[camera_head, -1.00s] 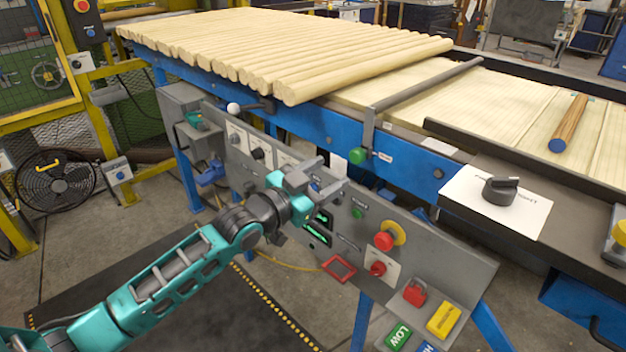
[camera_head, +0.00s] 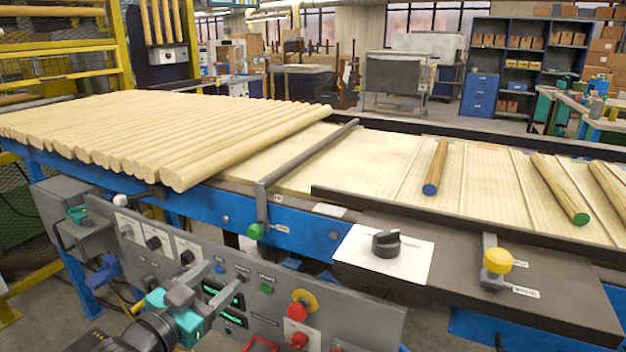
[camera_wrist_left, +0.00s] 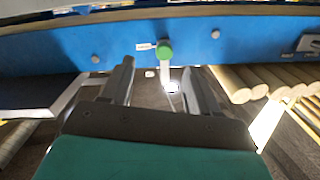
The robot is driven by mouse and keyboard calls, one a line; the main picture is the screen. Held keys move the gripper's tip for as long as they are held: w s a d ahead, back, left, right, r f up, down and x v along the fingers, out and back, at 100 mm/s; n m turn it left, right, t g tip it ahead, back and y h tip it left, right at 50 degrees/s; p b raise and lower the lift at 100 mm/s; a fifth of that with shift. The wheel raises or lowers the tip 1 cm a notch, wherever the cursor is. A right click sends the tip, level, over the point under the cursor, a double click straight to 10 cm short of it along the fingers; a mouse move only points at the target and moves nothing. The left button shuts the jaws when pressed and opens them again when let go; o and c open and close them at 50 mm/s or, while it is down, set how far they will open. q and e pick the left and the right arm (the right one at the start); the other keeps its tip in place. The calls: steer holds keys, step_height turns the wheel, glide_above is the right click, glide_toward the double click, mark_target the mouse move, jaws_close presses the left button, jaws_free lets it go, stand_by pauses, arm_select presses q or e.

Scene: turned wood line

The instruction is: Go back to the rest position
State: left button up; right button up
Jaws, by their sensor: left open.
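My left gripper (camera_head: 220,280) is at the bottom left of the head view, in front of the grey control panel (camera_head: 262,318). It is teal and dark grey. Its two fingers are apart, with nothing between them. In the left wrist view the fingers (camera_wrist_left: 160,85) also stand apart, below the blue rail (camera_wrist_left: 100,45) and its green knob (camera_wrist_left: 165,50). Whether the fingers touch the panel is hard to tell. My right gripper is not in view.
Pale round rods (camera_head: 150,130) lie side by side on the blue-framed line. A grey bar (camera_head: 310,150) crosses the bed. Several coloured-end dowels, one blue-ended (camera_head: 437,165), lie further right. A black rotary knob (camera_head: 386,243) and a yellow knob (camera_head: 497,260) stand on the front ledge.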

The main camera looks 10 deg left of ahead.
arm_select(q)
steer(key=s+d+f+n+g+y+p, duration=0.2)
steer(key=s+f+g, duration=0.1)
steer(key=s+f, duration=0.6)
steer(key=s+d+f+n+g+y+p, duration=0.1)
steer(key=s+d+f+n+g, duration=0.1)
steer(key=s+f, duration=0.6)
steer(key=s, duration=0.2)
steer(key=shift+s+d+f+g+y+p, duration=0.35)
steer(key=shift+d+f+g+y, duration=0.05)
stand_by(0.4)
